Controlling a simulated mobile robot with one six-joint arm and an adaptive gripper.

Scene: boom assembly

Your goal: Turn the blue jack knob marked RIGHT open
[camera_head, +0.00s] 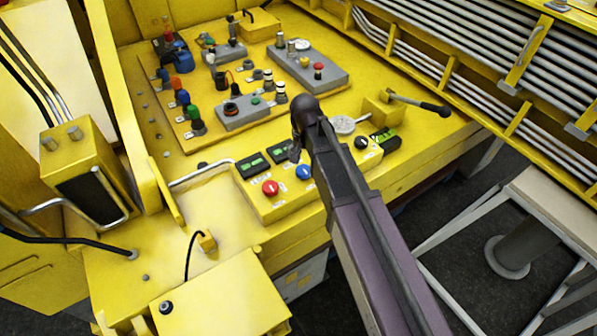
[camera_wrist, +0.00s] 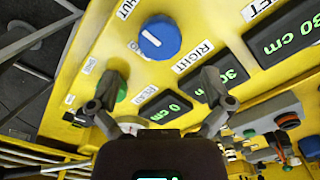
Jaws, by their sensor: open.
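The blue knob (camera_wrist: 160,38) marked RIGHT is round, with a short white line on its face, and stands on the yellow panel at the top middle of the wrist view. The RIGHT label (camera_wrist: 192,57) is beside it, and a label ending in "HUT" (camera_wrist: 128,8) is at its upper left. In the head view the blue knob (camera_head: 303,173) sits on the front control box. My gripper (camera_wrist: 160,75) is open and empty, its fingers apart below the knob in the wrist view. In the head view my gripper (camera_head: 297,148) is close to the box, partly hidden by my arm.
Green-lit displays (camera_wrist: 165,107) line the box. A black-tipped lever (camera_head: 425,104) and a board of switches (camera_head: 240,108) lie behind.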

